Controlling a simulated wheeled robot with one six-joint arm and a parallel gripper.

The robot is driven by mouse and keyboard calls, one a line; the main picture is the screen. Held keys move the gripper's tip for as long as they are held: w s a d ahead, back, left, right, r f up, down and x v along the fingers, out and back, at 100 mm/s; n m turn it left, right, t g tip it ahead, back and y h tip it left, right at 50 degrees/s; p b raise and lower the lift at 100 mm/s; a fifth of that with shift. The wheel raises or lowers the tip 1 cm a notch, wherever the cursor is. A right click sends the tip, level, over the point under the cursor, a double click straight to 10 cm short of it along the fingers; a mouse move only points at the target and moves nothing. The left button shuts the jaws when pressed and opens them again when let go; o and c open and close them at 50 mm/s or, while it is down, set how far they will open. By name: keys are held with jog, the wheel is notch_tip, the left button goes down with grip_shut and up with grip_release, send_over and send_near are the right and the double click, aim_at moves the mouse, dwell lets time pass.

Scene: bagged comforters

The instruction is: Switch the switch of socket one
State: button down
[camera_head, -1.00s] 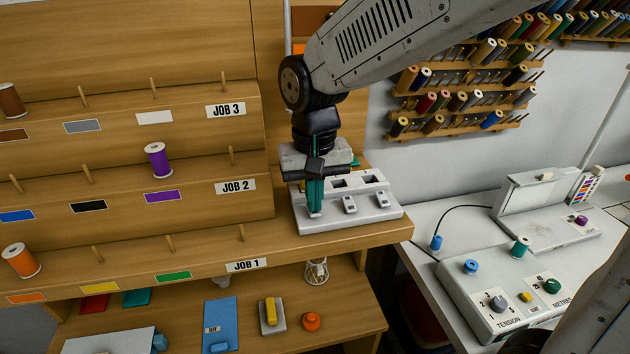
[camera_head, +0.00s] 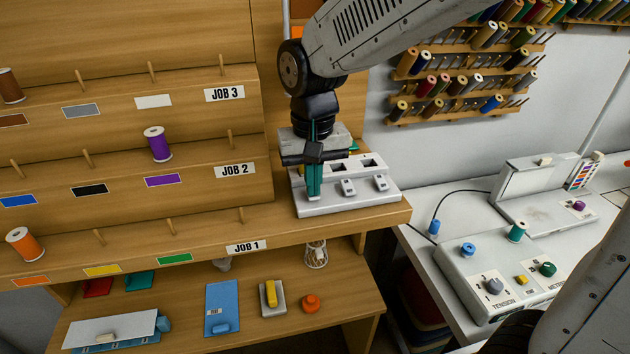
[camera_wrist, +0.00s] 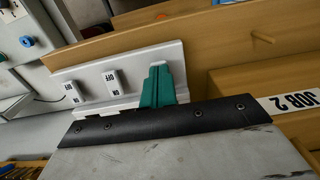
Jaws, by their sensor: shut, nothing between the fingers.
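The white socket unit (camera_head: 365,200) sits at the right end of the wooden ledge. It has sockets along its back and rocker switches along its front. The middle switch (camera_head: 348,187) and right switch (camera_head: 381,182) are visible. My gripper (camera_head: 314,196) is shut and empty, pointing down at the unit's left end, where it hides the left switch. In the wrist view its green fingertips (camera_wrist: 160,72) are against or just above the panel (camera_wrist: 140,58). Two switches with ON and OFF labels (camera_wrist: 113,80) show beside them. I cannot tell whether the fingers touch a switch.
Wooden shelves with JOB labels (camera_head: 235,170) and pegs stand close on the left, holding a purple spool (camera_head: 156,144). A lower shelf holds a blue item (camera_head: 222,305) and an orange knob (camera_head: 311,303). A white control console (camera_head: 500,270) stands on the right.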

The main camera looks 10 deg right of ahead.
jog(key=shift+w+f, duration=0.2)
jog(key=shift+w, duration=0.25)
jog(key=shift+d, duration=0.1)
jog(key=shift+w+r, duration=0.2)
jog(key=shift+r, duration=0.1)
notch_tip(320, 180, up, 14)
jog(key=shift+s, duration=0.2)
jog(key=shift+f, duration=0.1)
jog(key=shift+s, duration=0.35)
